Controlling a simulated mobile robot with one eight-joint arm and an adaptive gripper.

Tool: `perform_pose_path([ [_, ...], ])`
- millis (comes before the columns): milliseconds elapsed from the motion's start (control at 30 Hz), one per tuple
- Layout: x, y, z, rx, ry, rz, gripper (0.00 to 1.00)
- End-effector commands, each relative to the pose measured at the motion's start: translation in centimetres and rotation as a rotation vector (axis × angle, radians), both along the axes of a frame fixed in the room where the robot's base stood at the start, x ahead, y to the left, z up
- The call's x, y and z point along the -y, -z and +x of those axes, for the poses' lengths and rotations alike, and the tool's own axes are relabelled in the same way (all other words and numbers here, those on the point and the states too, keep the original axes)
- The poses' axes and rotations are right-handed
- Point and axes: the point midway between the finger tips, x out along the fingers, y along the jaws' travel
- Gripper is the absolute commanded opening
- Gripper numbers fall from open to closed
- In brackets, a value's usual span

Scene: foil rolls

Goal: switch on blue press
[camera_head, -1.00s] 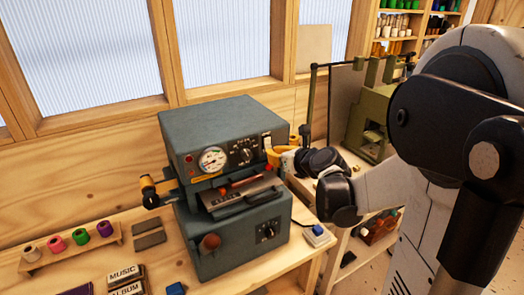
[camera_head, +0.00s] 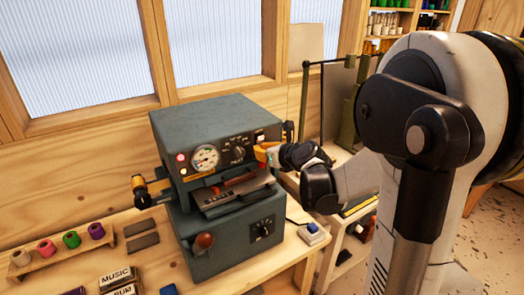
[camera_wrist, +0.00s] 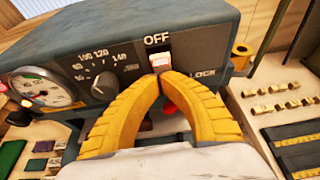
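The blue-grey press (camera_head: 215,125) stands on the wooden bench below the windows. A small white rocker switch (camera_wrist: 160,60) sits under the word OFF at the right of the panel; in the head view the switch (camera_head: 259,137) shows just above my gripper. My gripper (camera_wrist: 163,75) has yellow curved fingers with the tips together, just below the switch. Whether they touch it I cannot tell. It holds nothing visible.
A rack of coloured foil rolls (camera_head: 62,243) stands at the left. A small box with a blue button (camera_head: 313,231) lies right of the press. The press's handle tray (camera_head: 232,192) sticks out below my gripper.

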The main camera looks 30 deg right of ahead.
Motion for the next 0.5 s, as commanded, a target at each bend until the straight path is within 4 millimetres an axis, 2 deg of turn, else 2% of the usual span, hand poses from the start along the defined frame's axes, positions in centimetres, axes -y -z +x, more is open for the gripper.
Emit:
perform_pose_path([
  [500,0.0,-1.8,0.0,0.001,0.000,0.001,0.00],
])
